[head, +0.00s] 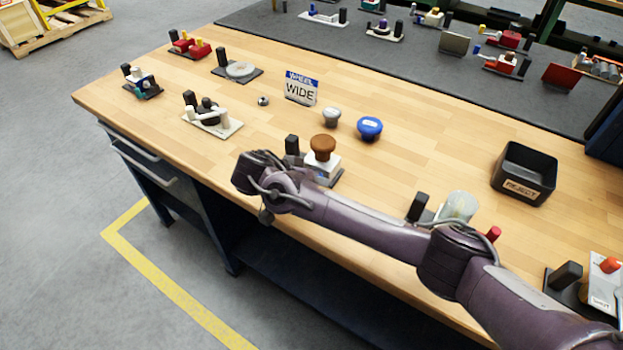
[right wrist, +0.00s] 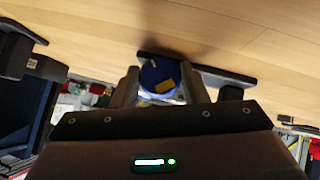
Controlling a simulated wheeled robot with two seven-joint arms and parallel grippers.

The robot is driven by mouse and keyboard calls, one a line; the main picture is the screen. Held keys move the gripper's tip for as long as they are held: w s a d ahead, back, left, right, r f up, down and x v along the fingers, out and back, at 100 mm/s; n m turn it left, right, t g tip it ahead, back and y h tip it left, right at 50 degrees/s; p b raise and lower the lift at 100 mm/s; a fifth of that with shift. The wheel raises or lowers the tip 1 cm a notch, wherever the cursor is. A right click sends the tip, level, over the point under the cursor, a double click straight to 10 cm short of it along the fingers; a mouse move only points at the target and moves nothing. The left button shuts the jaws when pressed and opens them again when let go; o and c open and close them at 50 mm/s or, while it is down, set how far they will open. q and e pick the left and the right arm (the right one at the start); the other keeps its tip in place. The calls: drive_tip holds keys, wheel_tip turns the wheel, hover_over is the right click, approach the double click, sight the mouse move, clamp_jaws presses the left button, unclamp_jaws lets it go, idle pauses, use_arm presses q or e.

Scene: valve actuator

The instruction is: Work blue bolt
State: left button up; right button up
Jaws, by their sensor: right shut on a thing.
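My right gripper (right wrist: 160,84) is shut on a round blue-capped piece (right wrist: 157,72) with a yellow-orange mark. Its lower part is hidden between the fingers. A dark flat plate (right wrist: 225,77) lies just behind it. In the head view my right wrist (head: 262,180) is at the table's front edge, and the fingers and held piece are hidden. Beside it is a white fixture (head: 318,164) with a brown knob (head: 323,143) and a black post (head: 292,145). A separate blue knob (head: 369,128) stands on the table behind. My left gripper is not in view.
A grey knob (head: 332,117), a small metal piece (head: 263,101) and a "WHEEL WIDE" sign (head: 301,88) stand farther back. A black reject bin (head: 524,174) is at the right. Other fixtures line the table edges. The middle right of the wooden top is clear.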

drive_tip(key=o, duration=1)
drive_tip(key=shift+v, duration=3.95)
drive_tip(key=shift+c, duration=0.2)
